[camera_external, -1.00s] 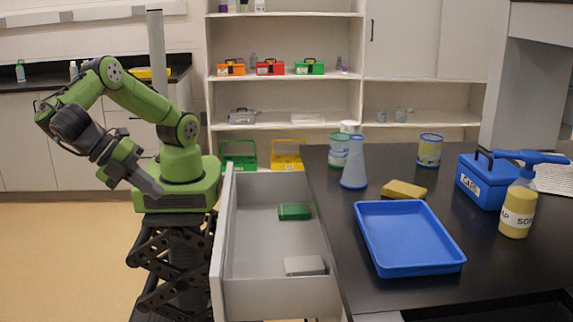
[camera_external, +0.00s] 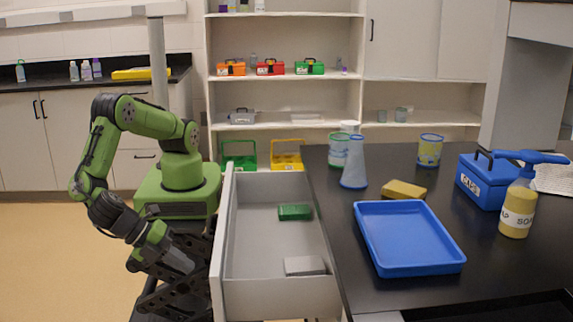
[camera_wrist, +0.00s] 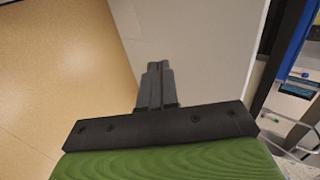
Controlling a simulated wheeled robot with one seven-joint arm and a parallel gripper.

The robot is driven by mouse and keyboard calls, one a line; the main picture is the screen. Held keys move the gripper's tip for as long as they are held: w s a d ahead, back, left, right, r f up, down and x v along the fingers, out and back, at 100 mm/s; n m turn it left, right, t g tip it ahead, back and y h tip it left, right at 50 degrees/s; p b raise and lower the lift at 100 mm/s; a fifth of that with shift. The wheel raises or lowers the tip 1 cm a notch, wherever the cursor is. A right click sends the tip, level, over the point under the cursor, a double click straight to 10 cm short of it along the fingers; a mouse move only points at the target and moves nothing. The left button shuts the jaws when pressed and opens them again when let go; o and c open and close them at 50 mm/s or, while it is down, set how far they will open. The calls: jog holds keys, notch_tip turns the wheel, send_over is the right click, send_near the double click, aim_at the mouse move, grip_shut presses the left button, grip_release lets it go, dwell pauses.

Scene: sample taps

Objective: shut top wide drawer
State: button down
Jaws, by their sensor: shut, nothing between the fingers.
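The top wide drawer (camera_external: 285,297) stands pulled out from the black-topped bench in the external view. A green block (camera_external: 295,212) and a light grey block (camera_external: 304,265) lie inside it. Its white front panel (camera_external: 224,246) faces my arm on the left. My gripper (camera_external: 190,265) is low, just left of the front panel; I cannot tell whether it touches. In the wrist view my gripper (camera_wrist: 157,75) is shut and empty, with a pale panel (camera_wrist: 195,45), likely the drawer front, before its fingertips.
The bench top (camera_external: 330,200) holds a blue tray (camera_external: 408,238), a yellow sponge (camera_external: 404,190), a blue box (camera_external: 484,180), a soap bottle (camera_external: 517,208) and a grey-blue cone-shaped flask (camera_external: 354,165). Open tan floor (camera_external: 60,260) lies left of my arm.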

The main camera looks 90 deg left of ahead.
jog(key=w, duration=0.3)
jog(key=w+b, duration=0.1)
jog(key=w, duration=0.1)
jog(key=shift+f, duration=0.4)
jog(key=w+p, duration=0.1)
jog(key=w, duration=2.5)
jog(key=shift+p, duration=0.3)
jog(key=shift+w+a+r, duration=0.1)
jog(key=shift+w, duration=0.3)
jog(key=shift+w+r, duration=0.1)
